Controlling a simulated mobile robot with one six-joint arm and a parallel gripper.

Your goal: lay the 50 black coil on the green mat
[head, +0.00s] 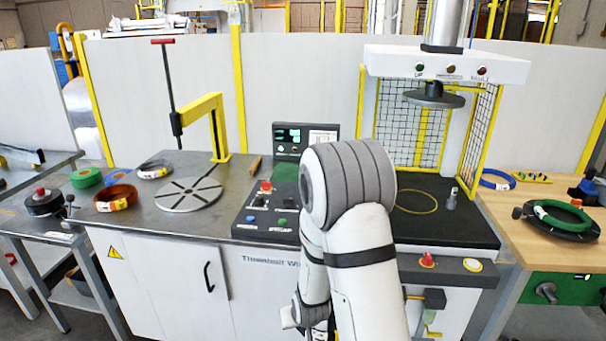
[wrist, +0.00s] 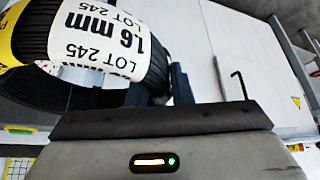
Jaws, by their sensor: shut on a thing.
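A black coil (wrist: 97,45) fills the upper left of the wrist view, with a white label reading "1.6 mm LOT 245" and a yellow label at the edge. No "50" is readable on it. My gripper (wrist: 165,88) is shut on the coil's side, its fingers partly hidden by the coil. In the head view my arm hangs down in front of the bench, and the gripper and coil are not clearly visible. A green patch (head: 285,172), possibly the mat, shows below the display; my arm covers its right side.
A control box (head: 265,212) stands at the bench's middle, left of my arm. A round slotted plate (head: 188,194) and orange coil (head: 115,198) lie left. A press (head: 445,65) stands right. A green coil (head: 563,217) lies on the wooden table.

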